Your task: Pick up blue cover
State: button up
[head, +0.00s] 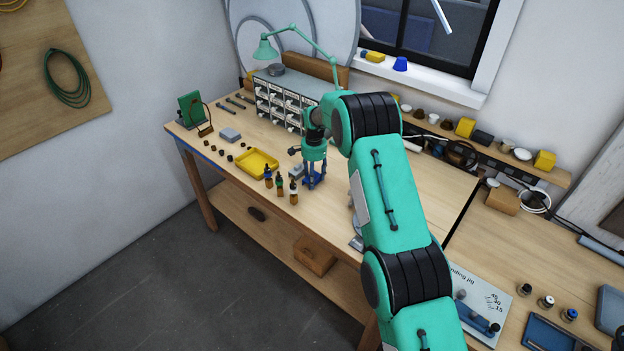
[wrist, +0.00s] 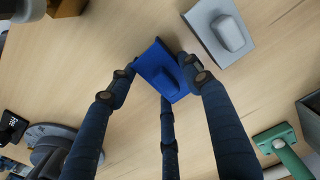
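The blue cover (wrist: 155,68) is a flat blue plate with a raised middle. It shows in the wrist view at the centre, between the fingers of my gripper (wrist: 158,78). One finger is close along its left edge, another overlaps its right side, and a third reaches its lower edge. I cannot tell whether the fingers press on it or only surround it. In the head view my gripper (head: 313,182) points down at the bench top, and its blue fingers hide the cover.
A similar grey cover (wrist: 228,35) lies just right of the blue one; it shows beside my gripper in the head view (head: 296,172). Several dropper bottles (head: 280,187) stand left of my gripper near the bench's front edge. A yellow tray (head: 240,168) is farther left.

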jog(key=c, duration=0.3)
jog(key=shift+c, duration=0.2)
jog(key=shift+r, duration=0.15)
jog(key=shift+r, duration=0.45)
jog(key=shift+s+r, duration=0.3)
jog(key=shift+r, duration=0.35)
jog(key=shift+s+r, duration=0.25)
jog(key=shift+r, duration=0.35)
jog(key=s, duration=0.5)
jog(key=s+d+r, duration=0.1)
jog(key=s, duration=0.4)
jog(key=s+d, duration=0.1)
jog(key=s, duration=0.3)
jog(key=shift+s+r, duration=0.15)
jog(key=shift+s, duration=0.25)
